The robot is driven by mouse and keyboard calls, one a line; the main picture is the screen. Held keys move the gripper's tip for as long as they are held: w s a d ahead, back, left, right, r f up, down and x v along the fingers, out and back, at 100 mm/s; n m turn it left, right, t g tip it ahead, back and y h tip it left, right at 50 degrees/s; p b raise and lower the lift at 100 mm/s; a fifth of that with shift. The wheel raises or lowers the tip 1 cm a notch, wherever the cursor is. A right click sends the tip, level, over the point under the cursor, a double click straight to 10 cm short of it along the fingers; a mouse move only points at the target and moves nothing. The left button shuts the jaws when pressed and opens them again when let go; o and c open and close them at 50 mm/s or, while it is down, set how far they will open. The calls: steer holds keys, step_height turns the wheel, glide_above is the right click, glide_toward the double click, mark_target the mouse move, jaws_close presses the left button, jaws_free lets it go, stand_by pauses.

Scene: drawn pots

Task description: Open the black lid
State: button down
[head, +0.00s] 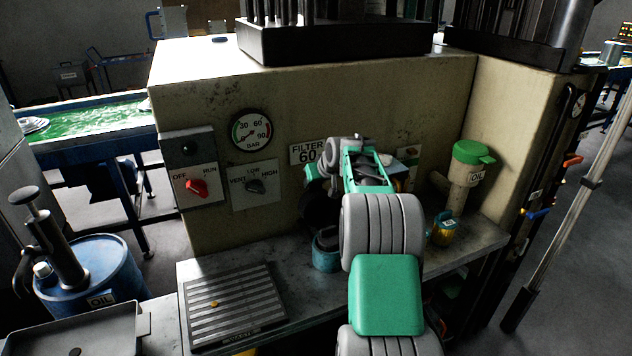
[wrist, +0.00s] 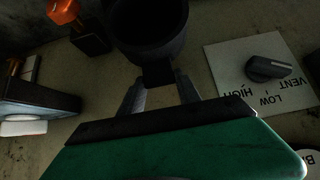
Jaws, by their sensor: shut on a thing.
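The black lid (wrist: 150,45) is a dark, round, cup-like piece with a short square tab at its near edge, close ahead in the wrist view. In the head view a dark round shape (head: 316,210) below the FILTER 60 label is likely the same part, mostly hidden by my arm. My gripper (wrist: 159,84) has its two fingers on either side of the tab, shut on it. In the head view my arm hides the fingertips. The lid's far side is cut off by the top of the wrist view, so I cannot tell how far it is turned.
A VENT/LOW/HIGH knob panel (head: 255,187) and a red OFF/RUN switch (head: 197,187) are on the beige wall, left of my gripper. A green-capped oil filler (head: 467,170) stands to the right. A slatted tray (head: 232,306) lies on the ledge.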

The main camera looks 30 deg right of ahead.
steer(key=c, duration=1.3)
jaws_free()
steer(key=shift+w+d+r, duration=0.1)
steer(key=shift+w+r, duration=0.1)
steer(key=shift+r, duration=0.3)
steer(key=o, duration=0.5)
steer(key=shift+s+f, duration=0.1)
steer(key=shift+f, duration=0.25)
steer(key=shift+c, duration=0.2)
steer(key=b+v, duration=0.1)
steer(key=v, duration=0.7)
steer(key=shift+b, duration=0.4)
steer(key=shift+f, duration=0.1)
